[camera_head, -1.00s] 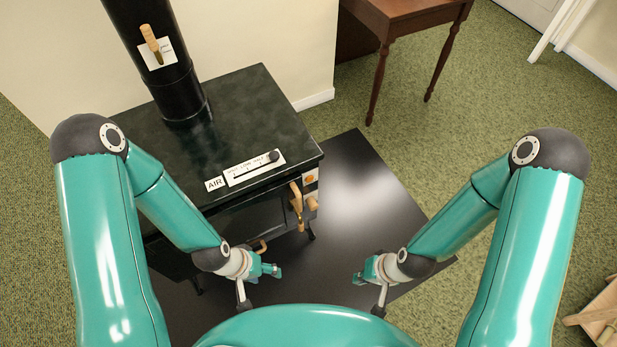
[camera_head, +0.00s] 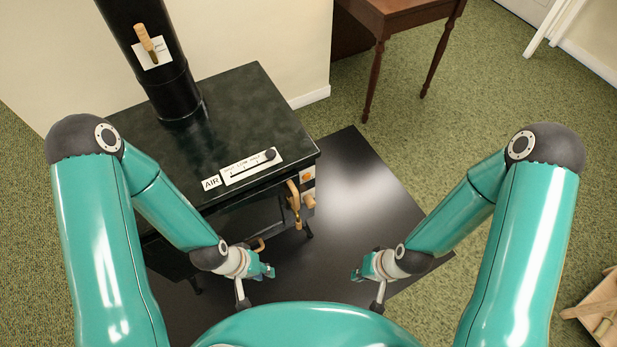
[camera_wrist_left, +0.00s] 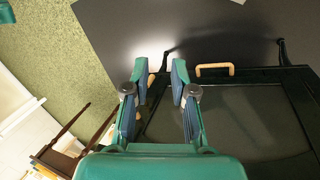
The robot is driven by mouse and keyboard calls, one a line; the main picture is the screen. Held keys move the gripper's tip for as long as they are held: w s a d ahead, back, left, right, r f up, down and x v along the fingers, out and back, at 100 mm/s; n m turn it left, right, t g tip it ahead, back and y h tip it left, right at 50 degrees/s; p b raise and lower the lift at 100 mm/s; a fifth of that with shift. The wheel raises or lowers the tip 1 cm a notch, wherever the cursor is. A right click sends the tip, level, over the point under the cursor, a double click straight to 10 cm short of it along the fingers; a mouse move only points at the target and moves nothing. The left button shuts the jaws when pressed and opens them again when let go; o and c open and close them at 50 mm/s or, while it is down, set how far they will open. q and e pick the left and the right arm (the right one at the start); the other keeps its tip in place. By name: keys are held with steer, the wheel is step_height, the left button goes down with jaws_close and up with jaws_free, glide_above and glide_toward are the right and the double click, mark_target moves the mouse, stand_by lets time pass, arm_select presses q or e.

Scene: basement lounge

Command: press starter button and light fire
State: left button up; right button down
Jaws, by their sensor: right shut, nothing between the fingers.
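The black stove (camera_head: 235,110) stands left of centre, with a dark marbled top. A small orange button (camera_head: 307,177) sits on a pale plate at its front right corner. A brass-coloured handle (camera_head: 294,200) and a wooden knob (camera_head: 309,202) are just below. My left gripper (camera_head: 268,271) is in front of the stove, apart from the button; in the left wrist view (camera_wrist_left: 162,75) its fingers are apart with nothing between them. That view also shows the glass door (camera_wrist_left: 230,120) and a wooden handle (camera_wrist_left: 214,69). My right gripper (camera_head: 355,275) is shut and empty, right of the stove.
An air slider (camera_head: 252,166) lies on the stove's top edge. A flue pipe (camera_head: 155,65) with a wooden-handled damper (camera_head: 146,40) rises behind. A black floor plate (camera_head: 370,185) lies beneath. A wooden table (camera_head: 400,14) stands behind; a wooden crate (camera_head: 595,305) is at right.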

arm_select(q)
jaws_close()
stand_by(1.0)
